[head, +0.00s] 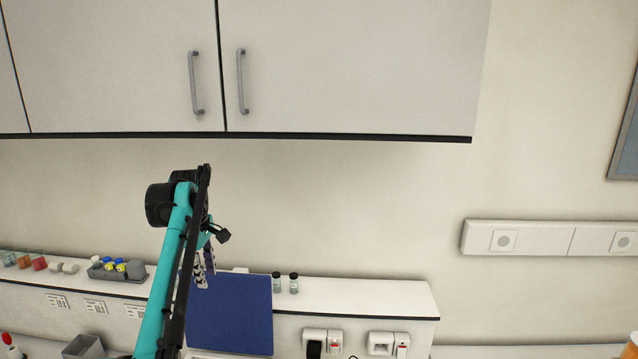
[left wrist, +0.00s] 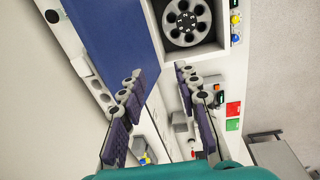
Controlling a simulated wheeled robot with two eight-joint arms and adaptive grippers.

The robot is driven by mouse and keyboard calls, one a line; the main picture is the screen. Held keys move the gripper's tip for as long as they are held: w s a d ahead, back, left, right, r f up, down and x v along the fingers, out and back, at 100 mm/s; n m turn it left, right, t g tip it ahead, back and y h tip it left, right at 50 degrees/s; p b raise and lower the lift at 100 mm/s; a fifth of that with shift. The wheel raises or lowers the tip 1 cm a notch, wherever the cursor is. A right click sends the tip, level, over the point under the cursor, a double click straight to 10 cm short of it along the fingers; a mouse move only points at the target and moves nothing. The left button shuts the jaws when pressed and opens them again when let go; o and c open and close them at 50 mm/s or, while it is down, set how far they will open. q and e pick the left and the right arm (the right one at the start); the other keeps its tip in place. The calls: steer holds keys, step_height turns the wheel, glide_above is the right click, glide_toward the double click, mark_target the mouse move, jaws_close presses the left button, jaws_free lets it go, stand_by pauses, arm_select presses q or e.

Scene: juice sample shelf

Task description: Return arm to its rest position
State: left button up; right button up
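My left arm, teal and black, rises from the bottom of the head view and bends over at its black joint. My left gripper (head: 204,268) hangs below that joint, in front of the wall and the blue panel. In the left wrist view, my left gripper (left wrist: 157,76) points its two purple-padded fingers forward with a clear gap between them. It is open and holds nothing. My right arm and right gripper are in neither view.
Closed wall cabinets (head: 350,65) hang above. The blue panel (head: 232,318) stands at the shelf (head: 370,293), beside two small vials (head: 285,284). A grey rack (head: 117,270) sits on the shelf's left. A device with a round rotor (left wrist: 187,20) shows in the left wrist view.

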arm_select(q)
steer(key=s+d+f+m+t+b, duration=0.2)
steer(key=s+f+m+b, duration=0.3)
steer(key=s+f+b, duration=0.4)
steer(key=s+d+f+m+t+b, duration=0.2)
steer(key=s+d+f+m+b, duration=0.3)
steer(key=f, duration=1.5)
steer(key=s+d+f+m+t+b, duration=0.2)
steer(key=s+d+f+m+b, duration=0.2)
steer(key=s+f+b, duration=0.9)
steer(key=s+f+m, duration=0.1)
steer(key=s+m, duration=0.1)
steer(key=s, duration=0.3)
steer(key=shift+s+f, duration=0.15)
steer(key=shift+s, duration=0.1)
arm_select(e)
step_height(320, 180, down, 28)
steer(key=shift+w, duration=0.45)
